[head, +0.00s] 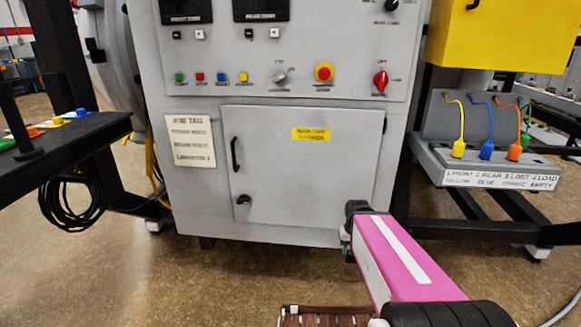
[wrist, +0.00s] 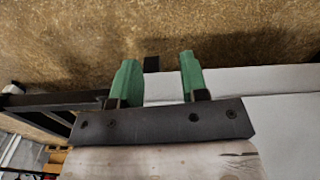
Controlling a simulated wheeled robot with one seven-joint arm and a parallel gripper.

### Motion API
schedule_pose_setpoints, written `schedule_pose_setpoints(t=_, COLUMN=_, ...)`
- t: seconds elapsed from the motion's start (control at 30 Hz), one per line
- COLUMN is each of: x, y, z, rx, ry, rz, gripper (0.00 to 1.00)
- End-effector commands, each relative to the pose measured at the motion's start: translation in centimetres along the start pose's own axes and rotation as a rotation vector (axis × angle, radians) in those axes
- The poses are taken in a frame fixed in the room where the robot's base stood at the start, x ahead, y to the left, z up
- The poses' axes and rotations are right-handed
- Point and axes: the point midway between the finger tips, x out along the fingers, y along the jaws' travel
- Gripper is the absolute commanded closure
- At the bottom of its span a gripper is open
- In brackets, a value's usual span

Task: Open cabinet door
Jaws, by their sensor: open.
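The grey cabinet door (head: 298,165) is closed in the head view, flush with the cabinet front. It has a black vertical handle (head: 235,154) near its left edge and a black knob-like latch (head: 243,200) below that. A yellow label (head: 311,134) is at its upper right. My pink arm reaches in from the lower right, its dark end near the door's lower right corner, well right of the handle. In the wrist view my gripper (wrist: 158,80) shows two green fingers, spread apart. A pale grey surface (wrist: 230,82) lies below and behind them; I cannot tell whether they touch it.
A control panel (head: 290,75) with buttons is above the door. A black bench (head: 75,135) stands at left, with coiled cable (head: 72,205) under it. At right is a black stand with a grey connector box (head: 490,160). The floor before the cabinet is mostly clear.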

Motion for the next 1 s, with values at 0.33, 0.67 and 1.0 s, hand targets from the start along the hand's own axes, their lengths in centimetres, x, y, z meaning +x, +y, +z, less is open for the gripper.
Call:
schedule_pose_setpoints(t=0.33, x=-1.1, y=-3.6, z=-4.7, rx=-0.42, ry=0.043, rz=0.239, gripper=0.59)
schedule_pose_setpoints(t=0.67, x=-5.5, y=-12.0, z=-11.3, rx=-1.063, ry=0.063, rz=0.659, gripper=0.59)
schedule_pose_setpoints(t=1.0, x=-12.5, y=-25.2, z=-16.0, rx=-1.633, ry=0.006, rz=1.167, gripper=0.59)
